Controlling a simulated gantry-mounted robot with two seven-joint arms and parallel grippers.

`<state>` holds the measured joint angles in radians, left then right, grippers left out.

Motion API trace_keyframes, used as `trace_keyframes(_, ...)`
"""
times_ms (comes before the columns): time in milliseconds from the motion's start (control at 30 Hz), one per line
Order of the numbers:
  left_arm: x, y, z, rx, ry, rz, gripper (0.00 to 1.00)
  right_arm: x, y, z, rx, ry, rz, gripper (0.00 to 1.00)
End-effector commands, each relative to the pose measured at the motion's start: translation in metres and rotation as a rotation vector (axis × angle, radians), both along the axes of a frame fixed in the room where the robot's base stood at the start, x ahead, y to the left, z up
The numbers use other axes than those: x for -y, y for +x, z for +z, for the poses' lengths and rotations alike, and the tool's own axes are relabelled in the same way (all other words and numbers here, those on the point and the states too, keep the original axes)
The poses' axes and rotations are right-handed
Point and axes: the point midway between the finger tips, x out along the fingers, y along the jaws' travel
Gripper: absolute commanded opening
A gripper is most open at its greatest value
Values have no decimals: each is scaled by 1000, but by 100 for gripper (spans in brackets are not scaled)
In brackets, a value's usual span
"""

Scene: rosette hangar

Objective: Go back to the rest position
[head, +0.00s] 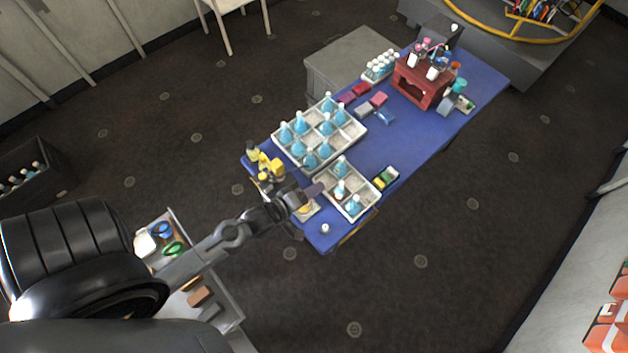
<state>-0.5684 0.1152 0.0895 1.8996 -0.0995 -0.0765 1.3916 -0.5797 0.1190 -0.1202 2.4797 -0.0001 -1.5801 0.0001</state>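My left arm comes in from the lower left. Its gripper (309,197) is over the near-left end of the blue table (408,143), beside the smaller compartment tray (357,215). A small mauve shape shows at its tip; I cannot tell whether it is held, or whether the fingers are open or shut. The smaller tray holds several blue flasks (340,188). The larger compartment tray (347,146) behind it holds several more blue flasks (326,127). My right gripper is not in view.
Yellow-topped items (270,166) stand at the table's left end, close to my arm. A red wooden stand (418,84) is at the far end. A grey cart (230,312) with tools lies under my arm. Carpet (440,240) is clear to the right.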

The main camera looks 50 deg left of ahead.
Motion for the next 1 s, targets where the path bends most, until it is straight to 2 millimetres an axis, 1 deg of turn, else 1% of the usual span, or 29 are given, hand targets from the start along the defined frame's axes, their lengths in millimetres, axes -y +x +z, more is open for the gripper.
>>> trace_keyframes(33,2,0,4,-3,7,-4,35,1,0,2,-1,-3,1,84)
trace_keyframes(100,4,1,6,-9,15,-8,35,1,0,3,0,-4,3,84)
trace_keyframes(667,5,1,8,-13,21,-12,35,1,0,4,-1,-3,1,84)
trace_keyframes(733,9,1,11,-13,17,-19,35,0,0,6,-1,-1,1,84)
trace_keyframes(767,12,1,14,-7,15,-23,35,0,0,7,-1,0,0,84)
trace_keyframes(833,21,5,29,19,9,-37,35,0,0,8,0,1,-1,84)
trace_keyframes(867,27,7,38,26,5,-44,35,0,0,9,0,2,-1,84)
trace_keyframes(900,37,9,53,21,8,-56,35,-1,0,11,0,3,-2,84)
trace_keyframes(1000,54,7,72,-57,112,-104,35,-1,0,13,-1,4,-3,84)
